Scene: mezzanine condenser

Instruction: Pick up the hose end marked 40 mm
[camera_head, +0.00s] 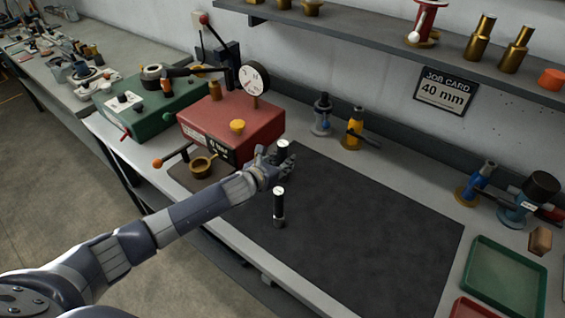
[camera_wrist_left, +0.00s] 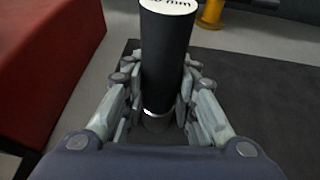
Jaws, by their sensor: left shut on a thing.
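My left gripper (camera_head: 272,165) is shut on a black hose end (camera_head: 283,150) with a white top, at the left back corner of the dark mat. In the left wrist view the gripper (camera_wrist_left: 157,110) has its fingers on both sides of this upright black hose end (camera_wrist_left: 167,55). Its white top carries a mark ending in "mm", partly cut off, so I cannot read the full number. I cannot tell whether its metal foot touches the surface. A second black hose end (camera_head: 279,208) with a white top stands upright on the mat, nearer to me. My right gripper is not in view.
A red box with a gauge (camera_head: 235,128) stands just left of the gripper, with a green box (camera_head: 140,110) beyond. A job card (camera_head: 446,91) reads "40 mm". A green tray (camera_head: 505,280) lies at the right.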

